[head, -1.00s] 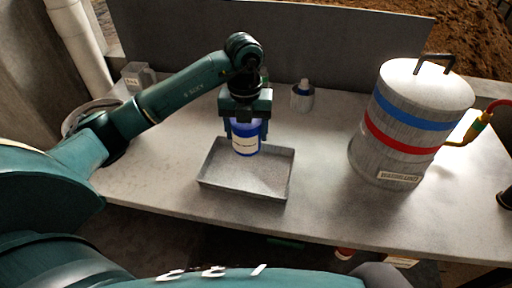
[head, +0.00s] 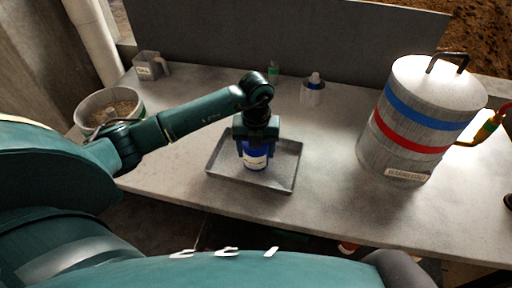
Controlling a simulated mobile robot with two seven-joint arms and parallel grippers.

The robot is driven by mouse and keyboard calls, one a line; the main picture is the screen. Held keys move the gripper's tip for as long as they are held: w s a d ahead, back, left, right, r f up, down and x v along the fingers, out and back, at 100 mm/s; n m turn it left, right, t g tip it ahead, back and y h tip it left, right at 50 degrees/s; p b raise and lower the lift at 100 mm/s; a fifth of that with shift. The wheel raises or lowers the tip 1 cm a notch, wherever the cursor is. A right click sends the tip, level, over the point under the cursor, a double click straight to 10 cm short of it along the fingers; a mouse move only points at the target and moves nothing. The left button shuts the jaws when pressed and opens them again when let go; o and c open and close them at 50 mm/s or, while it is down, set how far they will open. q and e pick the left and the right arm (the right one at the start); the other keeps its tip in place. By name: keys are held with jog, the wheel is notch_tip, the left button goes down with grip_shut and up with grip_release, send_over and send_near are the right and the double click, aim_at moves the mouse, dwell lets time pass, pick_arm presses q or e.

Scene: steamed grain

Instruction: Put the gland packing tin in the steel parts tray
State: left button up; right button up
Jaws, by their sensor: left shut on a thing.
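The gland packing tin (head: 256,161) is a blue cylinder with a pale label. My left gripper (head: 256,146) is shut on it from above and holds it upright inside the outline of the steel parts tray (head: 223,173). The tin looks low in the tray, but I cannot tell whether its base touches the tray floor, since the near side hides little and the contact is too small to read. The tray is shallow, grey and rectangular, with no other thing seen in it. My right gripper is not in view.
A large steel vessel (head: 418,116) with blue and red bands stands at the right. The front bench is clear.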

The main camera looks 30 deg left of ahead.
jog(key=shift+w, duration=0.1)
pick_arm(q)
jog(key=shift+f, duration=0.15)
jog(key=o, duration=1.2)
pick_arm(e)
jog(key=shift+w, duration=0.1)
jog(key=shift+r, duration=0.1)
pick_arm(q)
jog(key=shift+r, duration=0.6)
notch_tip(320, 180, up, 10)
jog(key=shift+r+b, duration=0.2)
jog(key=shift+b, duration=0.4)
jog(key=shift+r, duration=0.4)
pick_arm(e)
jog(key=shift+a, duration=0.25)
